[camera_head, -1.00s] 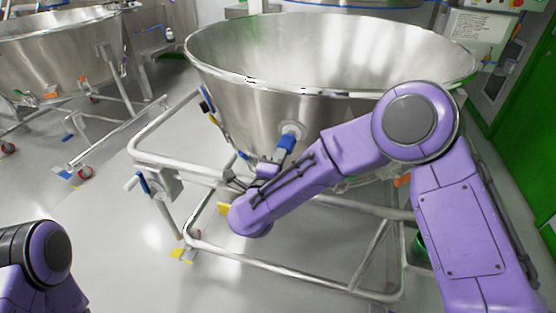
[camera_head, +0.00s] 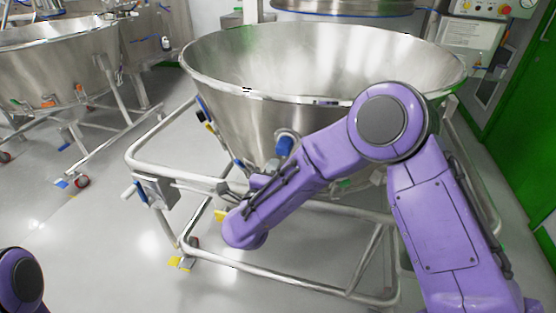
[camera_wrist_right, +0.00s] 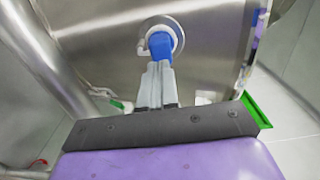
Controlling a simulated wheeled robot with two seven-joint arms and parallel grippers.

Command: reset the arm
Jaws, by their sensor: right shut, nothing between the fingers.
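My right arm reaches in from the lower right in the head view, in front of a large steel hopper (camera_head: 225,110). My right gripper (camera_head: 262,179) is mostly hidden behind my own wrist there. In the right wrist view its two fingers (camera_wrist_right: 157,82) are together, with nothing held between them. Their tips point at a blue handle (camera_wrist_right: 160,44) on a round fitting on the hopper wall, and overlap its lower end in the picture; I cannot tell whether they touch. The blue handle (camera_head: 284,145) also shows in the head view. My left gripper is out of view; only part of my left arm shows.
The hopper stands in a tubular steel frame (camera_head: 270,279) with castors and a side bracket (camera_head: 153,190). A second steel hopper (camera_head: 60,65) stands at the left. A control panel (camera_head: 480,10) and a green door (camera_head: 525,130) are at the right. Grey floor is clear at lower left.

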